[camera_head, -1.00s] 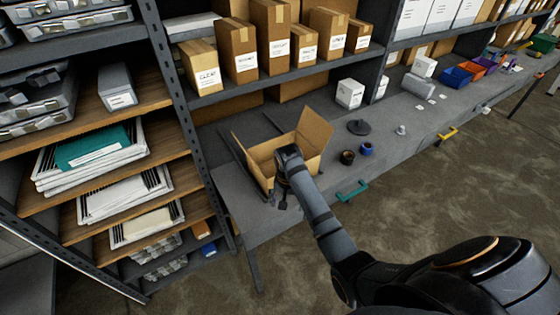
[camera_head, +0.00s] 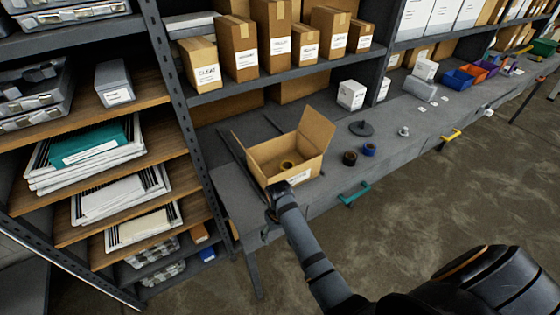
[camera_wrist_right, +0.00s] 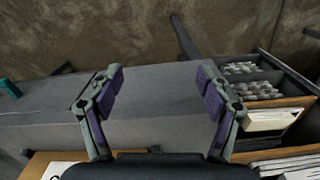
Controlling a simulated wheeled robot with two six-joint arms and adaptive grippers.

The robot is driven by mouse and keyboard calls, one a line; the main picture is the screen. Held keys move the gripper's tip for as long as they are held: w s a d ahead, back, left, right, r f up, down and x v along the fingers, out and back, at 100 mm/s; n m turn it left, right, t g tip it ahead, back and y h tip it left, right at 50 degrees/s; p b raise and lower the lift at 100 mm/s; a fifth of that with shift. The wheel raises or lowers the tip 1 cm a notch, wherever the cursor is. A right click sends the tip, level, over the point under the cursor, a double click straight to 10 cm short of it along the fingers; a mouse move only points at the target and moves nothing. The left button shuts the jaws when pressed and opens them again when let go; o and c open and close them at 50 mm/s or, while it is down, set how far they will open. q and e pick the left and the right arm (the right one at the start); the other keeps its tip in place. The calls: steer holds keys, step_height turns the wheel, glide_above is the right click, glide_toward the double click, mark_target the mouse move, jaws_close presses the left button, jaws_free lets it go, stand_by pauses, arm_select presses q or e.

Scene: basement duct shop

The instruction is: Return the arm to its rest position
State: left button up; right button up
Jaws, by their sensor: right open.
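My right arm reaches in from the lower right in the head view, and its gripper (camera_head: 268,216) is at the front edge of the bench, just in front of the open cardboard box (camera_head: 272,178). In the right wrist view the gripper (camera_wrist_right: 160,88) has its two fingers spread wide with nothing between them, over the grey bench top (camera_wrist_right: 150,115). A yellow tape roll (camera_head: 287,165) lies inside the box. My left gripper is not in view.
A dark roll (camera_head: 349,158), a blue roll (camera_head: 369,149) and a dark round base (camera_head: 361,128) are right of the box. A teal handle (camera_head: 353,194) sticks out from the bench front. A shelf unit (camera_head: 180,110) stands left. The floor (camera_head: 430,210) in front is clear.

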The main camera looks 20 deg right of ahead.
steer(key=s+d+f+b, duration=0.1)
steer(key=s+f+b, duration=0.15)
steer(key=f, duration=0.55)
steer(key=s+d+f+b, duration=0.1)
steer(key=s+f, duration=0.3)
steer(key=f, duration=0.5)
steer(key=s+d+f+b, duration=0.1)
steer(key=s+f+b, duration=0.15)
steer(key=f, duration=0.55)
steer(key=s+d+f+b, duration=0.1)
steer(key=s+d+f, duration=0.2)
steer(key=s+f, duration=0.5)
steer(key=s+d+f+n+t+b, duration=0.1)
steer(key=s+d+f+b, duration=0.1)
steer(key=s+f, duration=0.7)
steer(key=s+d, duration=0.1)
steer(key=s, duration=0.7)
steer(key=shift+s+f+h, duration=0.3)
steer(key=shift+s+h, duration=0.1)
